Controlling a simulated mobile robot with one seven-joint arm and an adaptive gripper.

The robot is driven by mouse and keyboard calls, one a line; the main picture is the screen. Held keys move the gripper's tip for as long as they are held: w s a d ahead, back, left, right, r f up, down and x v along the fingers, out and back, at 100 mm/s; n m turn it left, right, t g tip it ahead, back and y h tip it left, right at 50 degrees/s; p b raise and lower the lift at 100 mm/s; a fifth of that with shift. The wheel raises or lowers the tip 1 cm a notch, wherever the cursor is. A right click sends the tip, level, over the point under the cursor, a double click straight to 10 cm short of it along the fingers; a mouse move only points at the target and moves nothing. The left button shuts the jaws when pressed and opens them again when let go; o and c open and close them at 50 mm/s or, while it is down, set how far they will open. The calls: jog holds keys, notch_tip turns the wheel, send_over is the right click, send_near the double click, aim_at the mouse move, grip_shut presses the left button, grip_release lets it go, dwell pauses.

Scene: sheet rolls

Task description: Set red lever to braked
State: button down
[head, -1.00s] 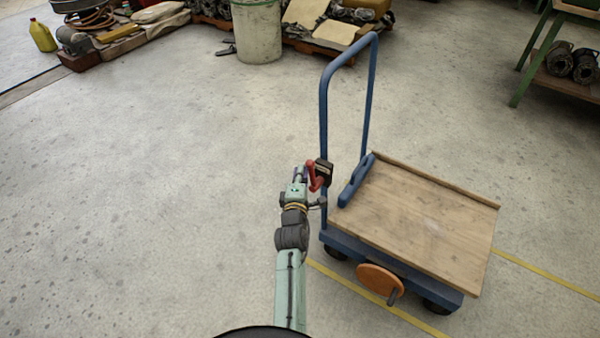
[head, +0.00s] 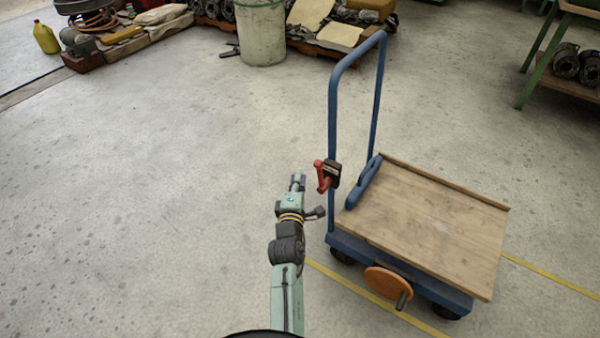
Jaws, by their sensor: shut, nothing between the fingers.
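The red lever (head: 321,177) sits on a black housing (head: 333,172) fixed to the near upright of the cart's blue handle frame (head: 334,108). Its red grip shows on the left side of the housing, running roughly up and down. Any marking for braked is too small to read. My gripper (head: 297,182) is just left of the lever in the picture, pointing up the frame. It is shut and empty, with a small gap of floor showing between it and the lever.
The cart's wooden deck (head: 430,215) lies right of the lever, with a blue bar (head: 362,184) at its left end. An orange disc with a handle (head: 386,283) is on the cart's near side. Floor left of my arm is clear. A bin (head: 261,35) stands at the back.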

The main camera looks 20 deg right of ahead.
jog(key=shift+b+v, duration=0.3)
jog(key=shift+v, duration=2)
jog(key=shift+w, duration=0.1)
